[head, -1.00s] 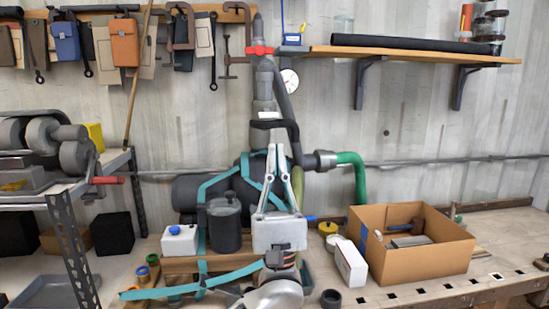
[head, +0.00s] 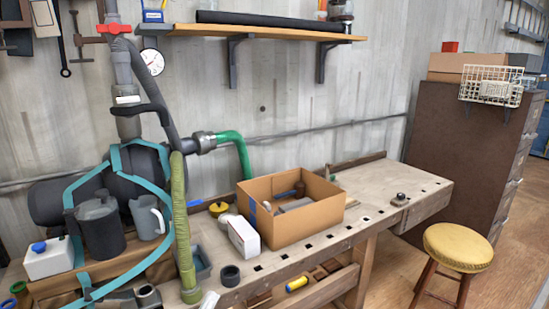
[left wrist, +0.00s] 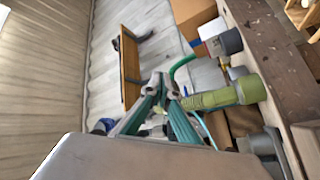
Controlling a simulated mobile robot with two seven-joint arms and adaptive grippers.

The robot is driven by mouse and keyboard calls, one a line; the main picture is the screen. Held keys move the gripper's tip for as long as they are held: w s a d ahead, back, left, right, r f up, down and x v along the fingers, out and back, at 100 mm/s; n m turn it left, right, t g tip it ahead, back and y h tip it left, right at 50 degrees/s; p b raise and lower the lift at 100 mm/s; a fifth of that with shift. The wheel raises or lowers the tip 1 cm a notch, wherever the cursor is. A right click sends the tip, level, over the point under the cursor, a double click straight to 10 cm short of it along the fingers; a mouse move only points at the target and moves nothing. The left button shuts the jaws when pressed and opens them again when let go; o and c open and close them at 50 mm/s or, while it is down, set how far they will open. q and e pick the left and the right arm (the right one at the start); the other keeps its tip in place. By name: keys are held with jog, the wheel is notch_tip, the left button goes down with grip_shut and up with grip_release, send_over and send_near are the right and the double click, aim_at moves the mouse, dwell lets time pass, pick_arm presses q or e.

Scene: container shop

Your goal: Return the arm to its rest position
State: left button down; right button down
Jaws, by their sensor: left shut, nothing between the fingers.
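My left gripper (left wrist: 160,84) shows in the left wrist view, its two fingertips together and nothing between them. It is in the air, with the workbench things behind it. In the head view I cannot clearly make out its fingers; a small pale piece at the bottom edge may be part of my arm. My right gripper is in neither view. The arm's rest position has no visible mark.
An open cardboard box (head: 302,231) and a white box (head: 244,237) stand on the workbench (head: 376,207). An olive hose (head: 182,225) rises beside the dark tank. A yellow stool (head: 458,247) and a brown cabinet (head: 461,150) stand right. The bench's right end is mostly clear.

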pick_arm(q)
jog(key=s+a+f+m+g+y, duration=0.1)
jog(key=s+f+m+g, duration=0.3)
jog(key=s+f, duration=0.4)
jog(key=s+a+f+m+g+y, duration=0.2)
jog(key=s+f, duration=0.7)
jog(key=f, duration=0.8)
jog(key=a+m+g, duration=0.1)
jog(key=m+g, duration=0.1)
jog(key=m, duration=0.1)
jog(key=shift+a+f+y, duration=0.15)
jog(key=shift+a+y, duration=0.1)
jog(key=shift+y, duration=0.05)
jog(key=c, duration=2.2)
grip_release()
jog(key=shift+s+a+f+m+g, duration=0.2)
jog(key=shift+s+f+m+g, duration=0.1)
jog(key=shift+s+f, duration=0.2)
jog(key=shift+s+a+f+m+g, duration=0.2)
jog(key=shift+s+f+m, duration=0.15)
jog(key=shift+s, duration=0.2)
jog(key=shift+w+d, duration=0.1)
jog(key=shift+w, duration=0.05)
